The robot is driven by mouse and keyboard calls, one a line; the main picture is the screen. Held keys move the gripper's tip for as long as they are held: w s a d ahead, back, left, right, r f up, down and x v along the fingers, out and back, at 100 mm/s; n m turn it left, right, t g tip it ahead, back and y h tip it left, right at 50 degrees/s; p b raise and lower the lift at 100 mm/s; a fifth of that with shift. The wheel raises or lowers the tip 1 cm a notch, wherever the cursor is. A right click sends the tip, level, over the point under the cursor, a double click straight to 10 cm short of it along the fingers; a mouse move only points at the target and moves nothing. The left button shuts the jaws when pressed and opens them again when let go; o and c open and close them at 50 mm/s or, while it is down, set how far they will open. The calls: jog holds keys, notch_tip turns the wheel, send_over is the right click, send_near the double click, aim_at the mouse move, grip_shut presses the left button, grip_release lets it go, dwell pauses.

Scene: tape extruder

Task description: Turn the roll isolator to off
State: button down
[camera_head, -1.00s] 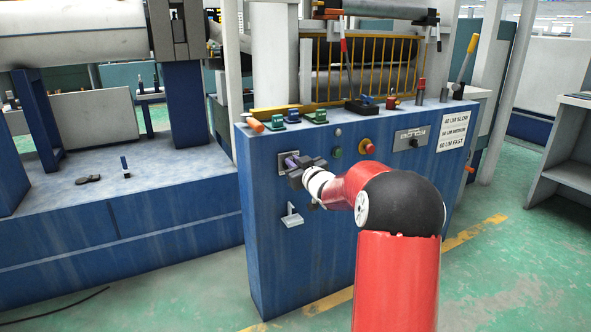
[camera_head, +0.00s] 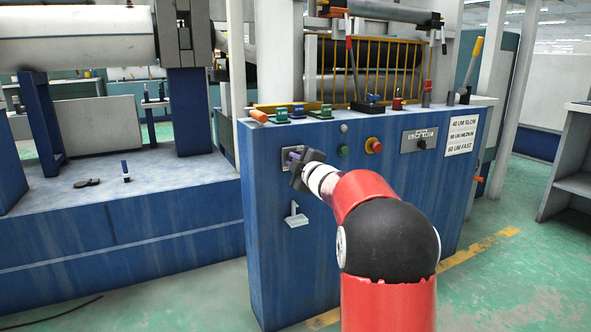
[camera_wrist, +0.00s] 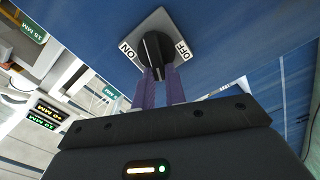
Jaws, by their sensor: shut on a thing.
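The roll isolator is a black rotary knob (camera_wrist: 154,47) on a pale square plate (camera_wrist: 155,20), with an ON label on its left and an OFF label on its right in the wrist view. In the head view, its plate (camera_head: 284,160) is on the upper left of the blue cabinet front, partly covered by my gripper (camera_head: 297,157). The two purple fingers of my gripper (camera_wrist: 159,76) are shut on the knob, one on each side. The knob's ridge lies between the two labels in the wrist view; I cannot tell exactly which mark it points at.
A white hook-like bracket (camera_head: 296,217) sticks out below the isolator. A green button (camera_head: 343,150), a red emergency button (camera_head: 374,146) and a grey switch panel (camera_head: 419,140) are to its right. Green and blue labelled items (camera_head: 298,111) line the cabinet top.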

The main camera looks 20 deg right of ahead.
jog(key=n, duration=0.2)
jog(key=f+n+b, duration=0.1)
jog(key=n, duration=0.1)
jog(key=shift+a+n, duration=0.1)
jog(key=shift+n, duration=0.2)
dwell(0.5)
jog(key=c, duration=1.4)
grip_release()
jog(key=shift+c, duration=0.2)
jog(key=s, duration=0.8)
